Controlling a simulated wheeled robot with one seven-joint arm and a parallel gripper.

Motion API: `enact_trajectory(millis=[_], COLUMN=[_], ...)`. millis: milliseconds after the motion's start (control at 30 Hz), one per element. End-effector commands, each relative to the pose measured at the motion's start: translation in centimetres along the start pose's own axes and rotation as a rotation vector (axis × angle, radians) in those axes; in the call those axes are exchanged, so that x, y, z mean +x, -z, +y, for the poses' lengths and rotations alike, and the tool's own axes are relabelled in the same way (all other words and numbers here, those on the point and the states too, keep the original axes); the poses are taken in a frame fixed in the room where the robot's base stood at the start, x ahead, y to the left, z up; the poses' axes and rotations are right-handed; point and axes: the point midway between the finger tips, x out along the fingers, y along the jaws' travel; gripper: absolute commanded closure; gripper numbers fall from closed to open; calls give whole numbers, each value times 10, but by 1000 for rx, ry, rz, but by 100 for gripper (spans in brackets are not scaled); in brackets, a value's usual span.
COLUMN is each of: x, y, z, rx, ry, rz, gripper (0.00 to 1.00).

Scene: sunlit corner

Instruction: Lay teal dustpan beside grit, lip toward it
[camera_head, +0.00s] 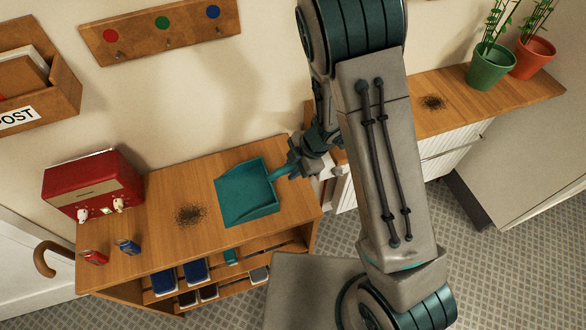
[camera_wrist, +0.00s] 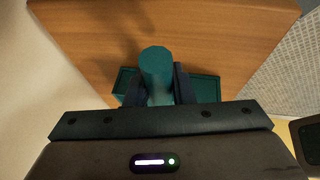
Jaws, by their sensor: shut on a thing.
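The teal dustpan (camera_head: 247,193) is over the wooden bench top, its pan to the left of my gripper and its handle pointing right. The dark grit (camera_head: 190,215) lies in a loose patch on the bench, just left of the pan's edge. My gripper (camera_head: 296,163) is shut on the dustpan's handle. In the wrist view the round handle end (camera_wrist: 157,66) stands between my two fingers (camera_wrist: 158,88), with the pan partly hidden behind them. I cannot tell whether the pan touches the bench.
A second dark patch (camera_head: 432,103) and potted plants (camera_head: 490,66) are on the right-hand counter. Shoes (camera_head: 195,271) fill the shelf below.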

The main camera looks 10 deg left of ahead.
Motion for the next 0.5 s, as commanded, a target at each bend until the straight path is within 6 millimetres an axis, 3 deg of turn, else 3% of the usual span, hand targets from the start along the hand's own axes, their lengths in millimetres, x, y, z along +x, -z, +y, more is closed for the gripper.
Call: enact_trajectory(millis=[300, 333, 367, 400, 500], x=[2, 2, 2, 2, 1], y=[0, 0, 0, 0, 0], z=[0, 0, 0, 0, 0], rx=[-1, -2, -2, -2, -2], ry=[0, 0, 0, 0, 0], rz=[1, 0, 0, 0, 0], gripper=[100, 70, 62, 57, 57])
